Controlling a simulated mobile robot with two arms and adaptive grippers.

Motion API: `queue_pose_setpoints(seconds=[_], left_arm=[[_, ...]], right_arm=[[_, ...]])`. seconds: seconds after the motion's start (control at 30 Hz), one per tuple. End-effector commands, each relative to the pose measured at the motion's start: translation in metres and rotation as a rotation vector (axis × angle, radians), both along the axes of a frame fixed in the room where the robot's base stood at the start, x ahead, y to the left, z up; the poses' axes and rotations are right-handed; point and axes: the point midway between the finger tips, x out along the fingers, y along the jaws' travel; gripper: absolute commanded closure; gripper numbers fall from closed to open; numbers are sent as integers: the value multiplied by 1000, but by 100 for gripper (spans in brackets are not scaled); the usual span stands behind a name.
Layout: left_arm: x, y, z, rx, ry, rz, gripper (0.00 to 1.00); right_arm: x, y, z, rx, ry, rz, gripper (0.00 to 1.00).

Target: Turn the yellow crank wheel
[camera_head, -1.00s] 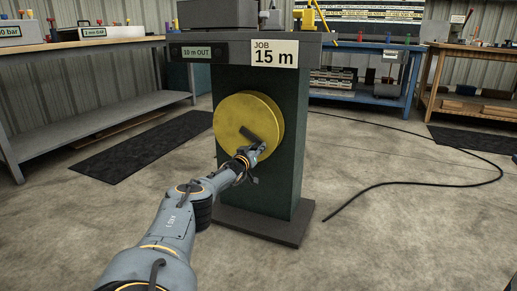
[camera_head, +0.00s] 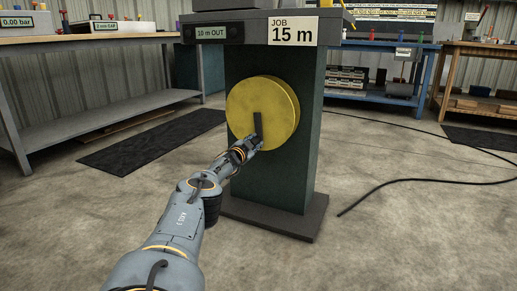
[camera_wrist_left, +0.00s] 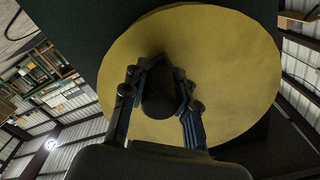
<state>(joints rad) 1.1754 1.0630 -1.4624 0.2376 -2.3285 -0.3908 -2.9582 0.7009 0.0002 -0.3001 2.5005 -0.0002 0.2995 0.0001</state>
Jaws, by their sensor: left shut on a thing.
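The yellow crank wheel (camera_head: 265,97) is a round disc on the front of a dark green pedestal (camera_head: 300,160). My left gripper (camera_head: 254,144) is at the lower end of that arm, in front of the wheel. In the left wrist view the wheel (camera_wrist_left: 225,60) fills the middle, and my left gripper (camera_wrist_left: 160,105) has its fingers on both sides of a dark round handle (camera_wrist_left: 158,95), shut on it. My right gripper is not in view.
A sign on the pedestal top reads "JOB 15 m" (camera_head: 293,31), beside a display reading "10 m OUT" (camera_head: 211,33). A workbench (camera_head: 100,110) stands left, a blue bench (camera_head: 385,96) behind right. A black hose (camera_head: 400,181) lies on the floor at right.

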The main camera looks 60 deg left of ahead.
Motion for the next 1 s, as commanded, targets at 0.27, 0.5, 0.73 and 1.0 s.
queue_pose_setpoints(seconds=[0.27, 0.5, 0.73, 1.0], left_arm=[[-11, 16, -5, 177, 111, 8, 100], [-15, 21, 0, 263, 165, 9, 100], [-16, 23, 3, 294, 184, 10, 100], [-17, 24, 4, 297, 184, 11, 100]], right_arm=[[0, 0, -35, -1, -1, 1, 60], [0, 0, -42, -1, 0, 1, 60], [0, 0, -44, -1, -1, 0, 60], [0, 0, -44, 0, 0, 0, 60]])
